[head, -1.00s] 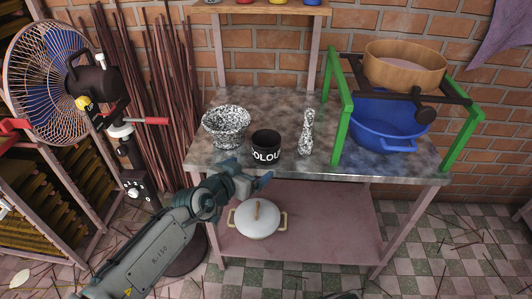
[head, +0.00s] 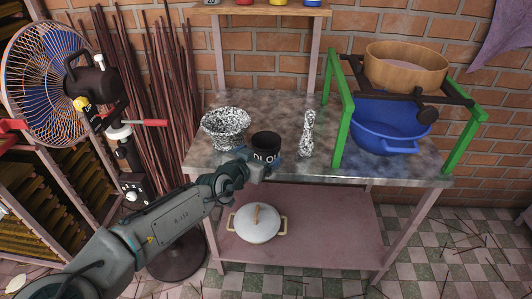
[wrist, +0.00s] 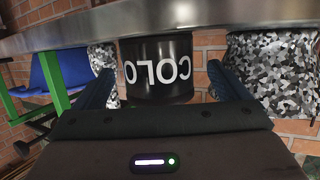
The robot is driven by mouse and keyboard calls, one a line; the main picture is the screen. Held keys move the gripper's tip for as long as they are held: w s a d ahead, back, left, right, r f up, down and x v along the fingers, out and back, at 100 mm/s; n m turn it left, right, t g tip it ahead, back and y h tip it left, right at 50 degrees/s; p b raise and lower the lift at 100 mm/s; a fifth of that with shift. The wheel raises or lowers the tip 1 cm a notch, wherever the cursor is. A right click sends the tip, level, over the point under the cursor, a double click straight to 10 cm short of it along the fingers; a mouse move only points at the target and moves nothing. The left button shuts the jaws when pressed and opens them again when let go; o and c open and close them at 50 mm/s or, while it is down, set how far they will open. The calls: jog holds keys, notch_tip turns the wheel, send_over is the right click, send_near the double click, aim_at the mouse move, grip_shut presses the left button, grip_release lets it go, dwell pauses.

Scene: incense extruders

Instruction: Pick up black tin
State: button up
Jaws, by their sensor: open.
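The black tin (head: 266,141) with white lettering stands upright near the front edge of the metal-topped table (head: 235,170). My gripper (head: 264,164) is at the tin's near side, at about table height, and hides its lower part in the head view. In the wrist view, which is upside down, the tin (wrist: 158,75) shows between my two open fingers (wrist: 163,80), with a gap on each side. How far the fingers reach around it I cannot tell.
A speckled mortar (head: 226,127) stands left of the tin and a speckled pestle (head: 307,134) right of it. A blue basin (head: 385,128) sits under a green-legged stand (head: 342,125). A white lidded pot (head: 257,224) is on the lower shelf. A fan (head: 45,85) stands left.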

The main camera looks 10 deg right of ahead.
aim_at(266, 145)
jog(key=shift+b+x, duration=0.4)
jog(key=shift+x, duration=2.05)
jog(key=shift+s+d, duration=0.1)
jog(key=c, duration=1.1)
